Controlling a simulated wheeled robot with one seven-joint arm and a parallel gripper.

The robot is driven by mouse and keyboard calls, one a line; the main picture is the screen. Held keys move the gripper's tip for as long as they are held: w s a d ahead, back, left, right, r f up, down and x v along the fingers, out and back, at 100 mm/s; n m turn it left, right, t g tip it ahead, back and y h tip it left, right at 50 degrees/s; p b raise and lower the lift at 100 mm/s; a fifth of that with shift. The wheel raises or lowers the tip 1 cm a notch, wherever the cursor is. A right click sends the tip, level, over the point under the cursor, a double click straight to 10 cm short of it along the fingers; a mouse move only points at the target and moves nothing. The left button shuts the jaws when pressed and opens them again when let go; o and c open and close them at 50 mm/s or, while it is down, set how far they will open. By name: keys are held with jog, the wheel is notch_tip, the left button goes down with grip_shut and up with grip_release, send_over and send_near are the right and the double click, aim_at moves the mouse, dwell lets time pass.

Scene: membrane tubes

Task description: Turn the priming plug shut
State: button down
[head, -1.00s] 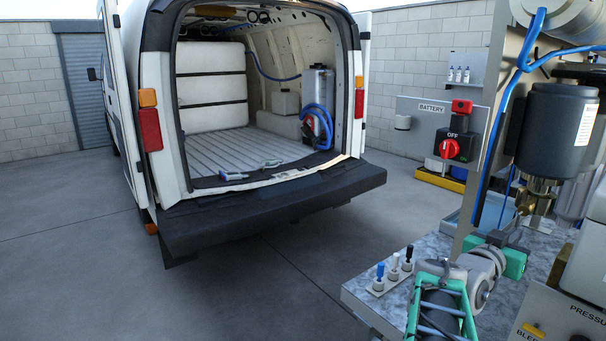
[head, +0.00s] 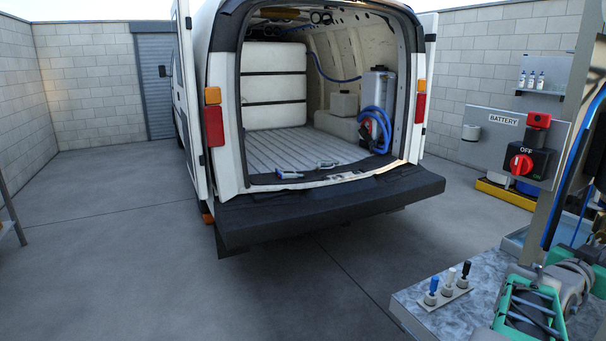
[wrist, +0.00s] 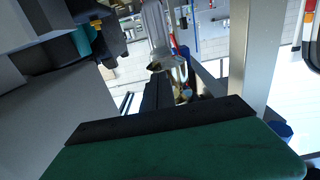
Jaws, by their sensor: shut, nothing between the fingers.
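I cannot make out the priming plug in any current view. In the wrist view a clear cylindrical housing (wrist: 158,30) hangs beyond my gripper, with a small brass-coloured fitting (wrist: 182,76) below it. I cannot tell whether that fitting is the plug. My gripper (wrist: 165,120) fills the lower part of the wrist view as a green body with a dark edge. It is shut and empty, with a visible gap to the fitting. In the head view only my green and grey arm links show at the lower right; the gripper lies outside that frame.
A bench (head: 415,302) with three small toggle switches (head: 447,284) is at the lower right. Behind it is a battery panel (head: 478,140) with a red switch (head: 521,165). An open van (head: 330,215) stands mid-view.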

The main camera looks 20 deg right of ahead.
jog(key=shift+w+r, duration=0.1)
jog(key=shift+r, duration=0.15)
dwell(0.3)
jog(key=shift+w+a+r+b, duration=0.15)
jog(key=shift+w+b, duration=0.6)
jog(key=shift+b, duration=2.25)
jog(key=shift+w+r+b, duration=0.3)
jog(key=shift+w+b, duration=0.05)
jog(key=shift+b, duration=0.4)
jog(key=shift+w+a+f+b, duration=0.1)
jog(key=shift+w+f+b, duration=0.05)
jog(key=shift+f+b, duration=0.5)
jog(key=a+b, duration=0.1)
jog(key=a, duration=0.1)
jog(key=a+b, duration=0.1)
jog(key=a, duration=0.1)
jog(key=s+a+b, duration=0.1)
jog(key=a+b, duration=0.1)
jog(key=shift+f, duration=0.25)
jog(key=shift+d, duration=0.1)
